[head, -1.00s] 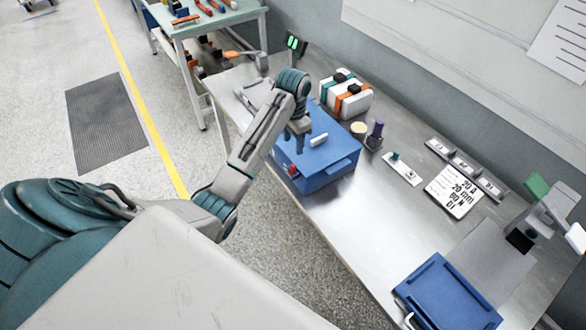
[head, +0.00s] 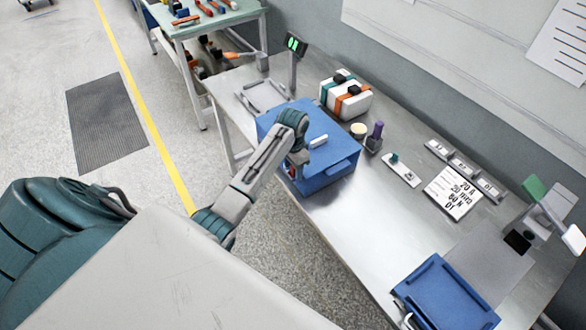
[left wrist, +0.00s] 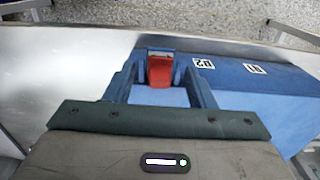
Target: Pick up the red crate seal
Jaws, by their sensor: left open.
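The red crate seal (left wrist: 160,72) is on the front side of the blue crate (left wrist: 232,80), near a grey metal piece, in the left wrist view. My left gripper (left wrist: 163,88) is open, with one finger on each side of the seal. I cannot tell whether the fingers touch it. In the head view, the blue crate (head: 328,172) stands on the metal bench, and my left gripper (head: 295,164) is low at its near side, mostly hiding the seal. My right gripper is not in view.
A white handle-like piece (head: 318,141) lies on the crate lid. Behind stand a white case with coloured straps (head: 346,96) and a purple-topped item (head: 375,134). The bench middle (head: 365,225) is clear.

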